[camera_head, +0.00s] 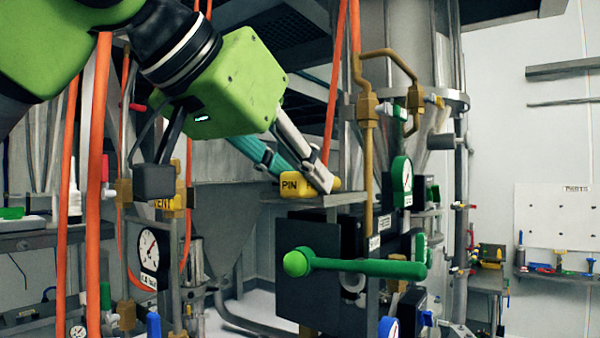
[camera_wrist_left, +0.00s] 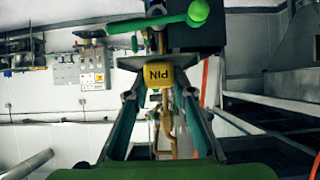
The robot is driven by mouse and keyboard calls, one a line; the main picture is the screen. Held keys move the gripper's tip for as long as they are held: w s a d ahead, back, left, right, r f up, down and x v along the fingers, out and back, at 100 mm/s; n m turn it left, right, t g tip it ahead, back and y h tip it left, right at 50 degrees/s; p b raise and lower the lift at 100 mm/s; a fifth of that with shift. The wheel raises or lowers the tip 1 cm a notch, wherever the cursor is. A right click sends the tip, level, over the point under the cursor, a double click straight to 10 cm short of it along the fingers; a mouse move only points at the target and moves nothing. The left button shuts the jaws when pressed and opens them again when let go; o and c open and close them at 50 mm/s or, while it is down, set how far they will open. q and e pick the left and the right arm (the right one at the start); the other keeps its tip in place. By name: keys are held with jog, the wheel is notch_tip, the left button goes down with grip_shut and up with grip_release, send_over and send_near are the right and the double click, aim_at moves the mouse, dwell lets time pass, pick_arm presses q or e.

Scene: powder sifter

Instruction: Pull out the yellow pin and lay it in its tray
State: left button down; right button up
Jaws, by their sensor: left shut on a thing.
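The yellow pin (camera_head: 291,185) shows as a yellow block lettered PIN, just above a flat grey metal ledge (camera_head: 290,201) in the head view. My left gripper (camera_head: 318,178) comes down from the upper left and is shut on it; one finger covers part of the lettering. In the left wrist view the yellow block (camera_wrist_left: 158,75) sits between the tips of my left gripper (camera_wrist_left: 159,94). Whether the pin's shank is inside a hole is hidden. I cannot pick out the pin's tray with certainty. My right gripper is not in view.
A green lever handle (camera_head: 360,267) with a ball end sticks out below the ledge. Brass pipes (camera_head: 368,140) and a round gauge (camera_head: 402,175) stand close on the right. Orange hoses (camera_head: 95,150) hang at the left. A parts board (camera_head: 560,215) is on the far right wall.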

pick_arm(q)
jog(key=shift+f, duration=0.2)
jog(key=c, duration=1.7)
grip_release()
jog(key=v, duration=1.2)
jog(key=shift+r, duration=0.1)
